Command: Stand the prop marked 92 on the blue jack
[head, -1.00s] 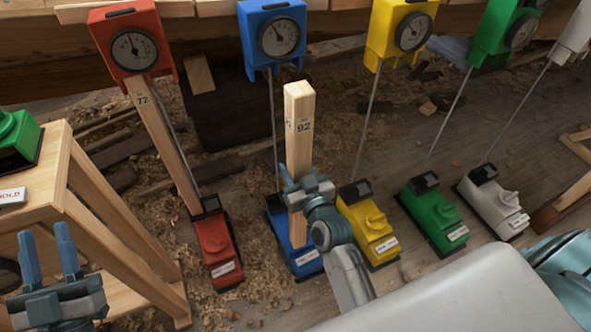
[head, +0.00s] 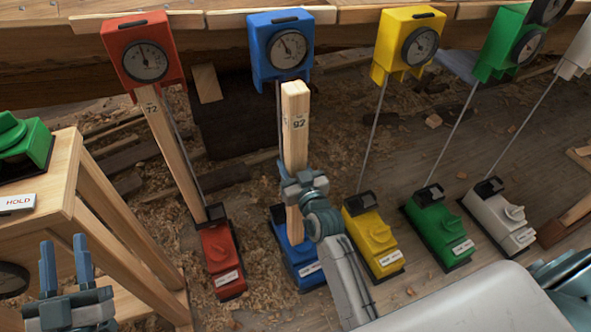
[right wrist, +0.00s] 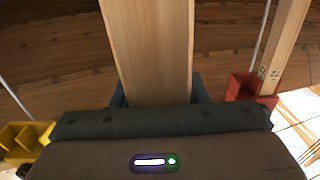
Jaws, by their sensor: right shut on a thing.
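The prop marked 92 (head: 294,112) is a pale wooden post, upright or nearly so. My right gripper (head: 304,187) is shut on it at its lower part; the prop also fills the middle of the right wrist view (right wrist: 148,50). The prop's lower end is over or on the blue jack (head: 303,269); the gripper and wrist partly hide this, and I cannot tell whether they touch. Its top overlaps the lower edge of the blue gauge box (head: 280,47) in the head view. My left gripper (head: 65,248) is open and empty at the lower left.
A prop marked 72 (head: 170,145) stands on the red jack (head: 220,262). Yellow (head: 372,240), green (head: 440,232) and white (head: 500,220) jacks stand to the right, with thin rods rising to gauge boxes. A wooden stand (head: 125,225) is at the left. Shavings litter the floor.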

